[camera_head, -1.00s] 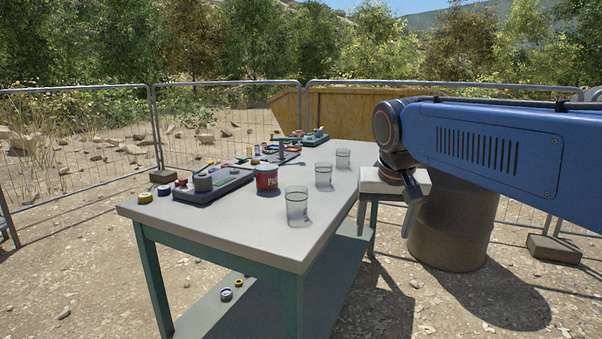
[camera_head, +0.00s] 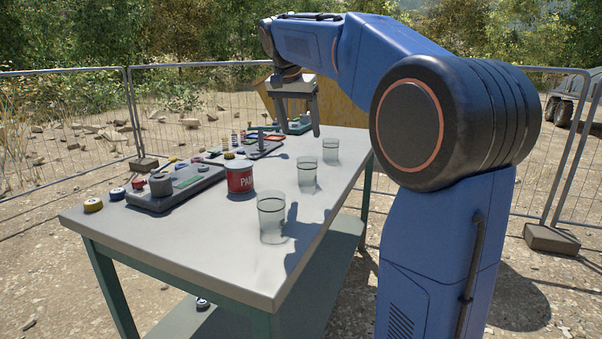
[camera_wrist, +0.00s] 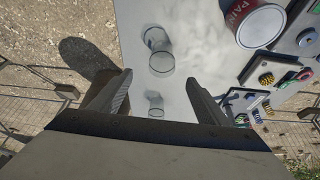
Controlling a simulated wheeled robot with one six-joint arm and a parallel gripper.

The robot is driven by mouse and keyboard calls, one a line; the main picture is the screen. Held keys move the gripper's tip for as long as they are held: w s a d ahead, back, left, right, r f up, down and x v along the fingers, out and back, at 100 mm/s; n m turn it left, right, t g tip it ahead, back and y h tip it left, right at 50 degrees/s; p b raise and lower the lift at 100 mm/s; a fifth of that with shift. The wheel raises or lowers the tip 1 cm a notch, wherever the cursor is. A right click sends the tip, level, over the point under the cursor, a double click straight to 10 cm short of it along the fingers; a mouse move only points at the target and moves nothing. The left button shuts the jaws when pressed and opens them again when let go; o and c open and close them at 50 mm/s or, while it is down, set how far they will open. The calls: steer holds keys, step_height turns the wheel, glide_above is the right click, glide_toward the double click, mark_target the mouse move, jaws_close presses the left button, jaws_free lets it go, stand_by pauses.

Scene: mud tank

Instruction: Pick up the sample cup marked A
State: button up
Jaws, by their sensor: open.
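Three clear cups stand upright in a row along the right side of the table in the head view: a near cup (camera_head: 270,218), a middle cup (camera_head: 307,174) and a far cup (camera_head: 330,149). I cannot read a mark A on any of them. My gripper (camera_head: 299,131) points down above the far part of the table, open and empty. In the wrist view my gripper (camera_wrist: 159,76) has its fingers spread, with one cup (camera_wrist: 158,50) just beyond the fingertips and another cup (camera_wrist: 155,104) showing between the fingers. Neither is touched, as far as I can see.
A red paint can (camera_head: 239,178) stands left of the cups on the grey table (camera_head: 190,240). Metal fencing (camera_head: 55,120) stands behind. The table's front is clear.

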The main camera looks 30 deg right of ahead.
mark_target(307, 166)
steer(key=x, duration=1)
steer(key=shift+d+f, duration=0.1)
steer(key=shift+f, duration=0.25)
steer(key=shift+w+x, duration=0.25)
steer(key=shift+x, duration=1.2)
steer(key=shift+w+x, duration=0.25)
steer(key=shift+x, duration=1.15)
steer(key=shift+r, duration=0.15)
steer(key=c, duration=1.1)
